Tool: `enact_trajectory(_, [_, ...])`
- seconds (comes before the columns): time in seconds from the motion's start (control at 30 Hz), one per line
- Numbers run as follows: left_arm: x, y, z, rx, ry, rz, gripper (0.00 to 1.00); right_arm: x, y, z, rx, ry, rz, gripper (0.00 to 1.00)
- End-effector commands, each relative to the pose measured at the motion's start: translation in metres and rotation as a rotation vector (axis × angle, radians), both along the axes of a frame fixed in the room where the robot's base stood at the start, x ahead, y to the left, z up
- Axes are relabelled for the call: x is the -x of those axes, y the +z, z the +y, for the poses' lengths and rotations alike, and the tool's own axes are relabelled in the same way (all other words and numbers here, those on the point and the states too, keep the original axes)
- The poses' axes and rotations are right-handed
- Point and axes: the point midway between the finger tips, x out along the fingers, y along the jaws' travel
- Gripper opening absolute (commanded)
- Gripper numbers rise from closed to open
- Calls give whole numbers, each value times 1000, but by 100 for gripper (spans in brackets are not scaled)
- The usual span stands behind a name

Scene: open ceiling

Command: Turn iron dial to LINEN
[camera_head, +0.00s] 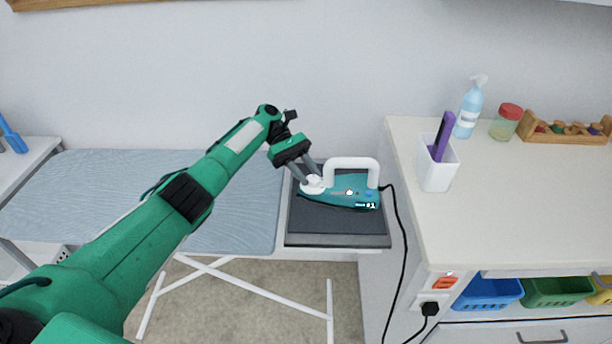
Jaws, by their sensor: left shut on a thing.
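The iron (352,193) is teal with a white handle and lies on a dark rest pad (335,240) at the right end of the ironing board. A white round dial (313,185) sits at the iron's left end, and its markings are too small to read. My left gripper (313,179) reaches down from the upper left and is shut on the dial, with the fingertips covering part of it. A small lit display reading "#1" shows near the iron's lower right side. My right gripper is not in view.
The ironing board (120,195) stretches left, clear of objects. A white counter (520,210) stands to the right with a white cup (437,170), a spray bottle (469,108) and a red-lidded jar (506,122). The iron's black cord (402,250) hangs between pad and counter.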

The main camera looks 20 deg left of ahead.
Motion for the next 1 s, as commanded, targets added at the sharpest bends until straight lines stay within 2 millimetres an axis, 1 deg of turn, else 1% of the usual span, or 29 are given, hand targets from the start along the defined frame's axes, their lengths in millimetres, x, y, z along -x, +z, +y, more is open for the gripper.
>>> enact_trajectory(0.13, [0, 0, -2, 1, -12, -1, 7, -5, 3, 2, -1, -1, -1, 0])
enact_trajectory(0.57, [0, 0, -2, 2, -15, -1, 7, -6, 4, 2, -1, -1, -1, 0])
enact_trajectory(0.6, [0, 1, -2, 2, -15, -1, 38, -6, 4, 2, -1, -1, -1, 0])
enact_trajectory(0.67, [0, 0, -2, 2, -15, -1, 50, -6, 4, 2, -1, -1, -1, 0])
enact_trajectory(0.7, [0, 0, -1, 2, -15, -1, 52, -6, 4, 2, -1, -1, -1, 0])
enact_trajectory(1.0, [0, 1, -1, 0, -13, 0, 52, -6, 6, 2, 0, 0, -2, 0])
